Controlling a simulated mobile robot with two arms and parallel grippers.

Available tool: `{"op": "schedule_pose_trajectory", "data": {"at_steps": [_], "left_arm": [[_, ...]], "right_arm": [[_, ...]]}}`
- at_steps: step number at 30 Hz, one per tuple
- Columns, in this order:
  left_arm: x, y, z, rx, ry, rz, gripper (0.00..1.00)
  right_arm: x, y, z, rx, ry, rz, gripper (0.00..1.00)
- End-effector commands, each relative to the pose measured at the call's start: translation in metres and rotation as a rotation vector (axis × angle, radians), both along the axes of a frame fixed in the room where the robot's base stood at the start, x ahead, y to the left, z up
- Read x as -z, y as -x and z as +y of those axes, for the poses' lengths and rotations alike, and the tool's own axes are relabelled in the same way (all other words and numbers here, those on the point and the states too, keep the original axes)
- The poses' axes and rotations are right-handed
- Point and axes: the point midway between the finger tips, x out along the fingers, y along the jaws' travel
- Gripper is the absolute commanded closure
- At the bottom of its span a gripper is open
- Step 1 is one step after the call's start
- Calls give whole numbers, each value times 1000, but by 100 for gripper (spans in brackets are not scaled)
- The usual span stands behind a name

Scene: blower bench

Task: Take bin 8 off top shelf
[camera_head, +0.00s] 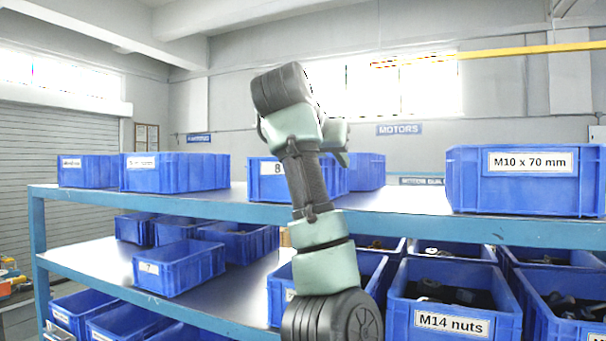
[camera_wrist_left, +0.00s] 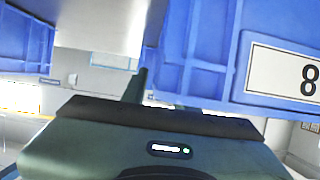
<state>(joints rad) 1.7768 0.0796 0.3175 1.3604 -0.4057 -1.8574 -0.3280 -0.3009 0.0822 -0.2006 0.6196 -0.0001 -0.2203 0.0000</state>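Bin 8 (camera_head: 262,184) is a blue plastic bin on the top shelf (camera_head: 400,200), near the middle of the head view. Its white label is partly covered by my left arm. In the left wrist view, bin 8 (camera_wrist_left: 215,60) fills the upper right, close up, with the "8" label at the right edge. My left gripper (camera_head: 341,150) is at the height of the top shelf, close in front of the bin's right part. In the left wrist view its dark green body fills the bottom. Its fingertips are mostly hidden, and I see no clear grip on the bin. My right gripper is not in view.
Another blue bin (camera_head: 368,171) stands just right of bin 8. A large M10 x 70 mm bin (camera_head: 470,183) stands further right, with bare shelf between. Two blue bins (camera_head: 207,172) stand to the left. The lower shelf holds bin 7 (camera_head: 180,268) and an M14 nuts bin (camera_head: 453,305).

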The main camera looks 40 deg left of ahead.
Motion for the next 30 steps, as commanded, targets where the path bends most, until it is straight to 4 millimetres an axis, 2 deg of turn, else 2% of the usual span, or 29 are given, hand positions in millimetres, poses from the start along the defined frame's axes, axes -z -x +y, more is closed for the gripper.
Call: {"op": "schedule_pose_trajectory", "data": {"at_steps": [4,5,7,8,30], "left_arm": [[0,0,0,0,0,-1,71],[0,0,0,0,0,-1,76],[0,0,0,0,0,-1,96],[0,0,0,0,0,-1,100],[0,1,0,0,-1,-2,100]], "right_arm": [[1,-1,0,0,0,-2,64],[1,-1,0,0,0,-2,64],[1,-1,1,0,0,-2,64],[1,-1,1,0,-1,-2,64],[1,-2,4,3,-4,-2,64]]}}
